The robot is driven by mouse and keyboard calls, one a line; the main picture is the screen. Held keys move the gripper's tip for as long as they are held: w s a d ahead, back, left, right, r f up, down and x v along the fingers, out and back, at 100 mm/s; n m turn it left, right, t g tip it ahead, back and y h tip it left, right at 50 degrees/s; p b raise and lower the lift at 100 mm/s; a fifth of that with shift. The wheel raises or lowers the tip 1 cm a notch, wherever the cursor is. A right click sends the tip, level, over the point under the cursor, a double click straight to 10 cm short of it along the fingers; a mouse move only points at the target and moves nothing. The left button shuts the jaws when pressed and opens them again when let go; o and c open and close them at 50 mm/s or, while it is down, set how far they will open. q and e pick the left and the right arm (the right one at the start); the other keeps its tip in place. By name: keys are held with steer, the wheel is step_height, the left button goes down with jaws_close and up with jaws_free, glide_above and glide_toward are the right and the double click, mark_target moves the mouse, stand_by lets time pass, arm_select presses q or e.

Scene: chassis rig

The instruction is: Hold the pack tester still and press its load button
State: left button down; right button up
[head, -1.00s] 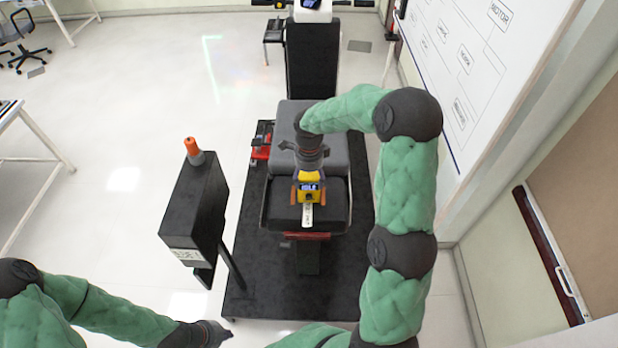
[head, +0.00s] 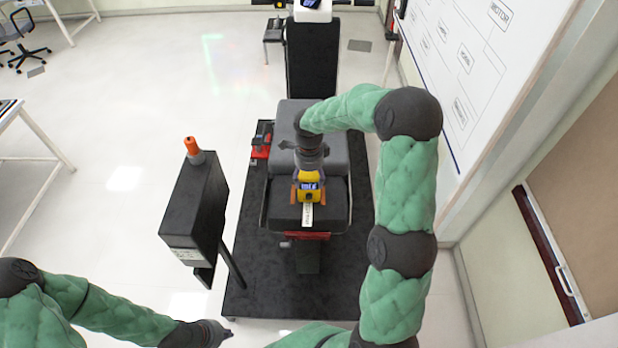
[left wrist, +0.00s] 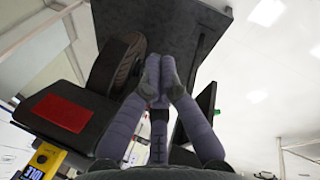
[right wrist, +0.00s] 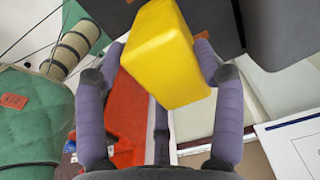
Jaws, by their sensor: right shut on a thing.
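The yellow pack tester (head: 308,192) is near the middle of the head view, over the black seat-like block, with its blue display and a dark round part facing me. I cannot make out which part is the load button. My right gripper (head: 310,166) comes from behind and is shut on the tester. In the right wrist view, the fingers press on both sides of its yellow body (right wrist: 160,55). My left gripper (head: 222,333) is low and left of the platform, well apart from the tester. Its fingertips (left wrist: 158,85) are together and empty. A yellow device with a display (left wrist: 45,160) shows bottom left in the left wrist view.
A black box (head: 192,210) with an orange top stands on the left, between my left arm and the tester. The dark platform (head: 260,285) carries the grey and black blocks. A whiteboard (head: 480,60) is at the right. Open floor lies left.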

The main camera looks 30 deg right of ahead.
mark_target(309, 196)
arm_select(q)
steer(key=w+d+r+m+t+y, duration=0.1)
steer(key=w+d+r+t, duration=0.2)
steer(key=w+d, duration=0.45)
steer(key=w+d+r+t+y, duration=0.1)
steer(key=w+d+r+t, duration=0.1)
steer(key=w+d, duration=0.6)
steer(key=s+d+r+t, duration=0.2)
steer(key=d+r, duration=0.2)
steer(key=d, duration=0.5)
steer(key=s+d+r+t, duration=0.1)
steer(key=s+d+r, duration=0.2)
steer(key=d, duration=0.7)
step_height(309, 196, up, 2)
steer(key=shift+s+r+t, duration=0.2)
steer(key=shift+t, duration=0.2)
steer(key=shift+w+d, duration=0.1)
steer(key=shift+w, duration=0.05)
steer(key=shift+w+d, duration=0.75)
steer(key=shift+w, duration=0.45)
steer(key=shift+w+d, duration=0.7)
steer(key=shift+w, duration=0.55)
steer(key=shift+w+d, duration=0.75)
steer(key=shift+w, duration=0.45)
steer(key=shift+w, duration=0.1)
steer(key=shift+w+d, duration=0.2)
steer(key=shift+w, duration=0.1)
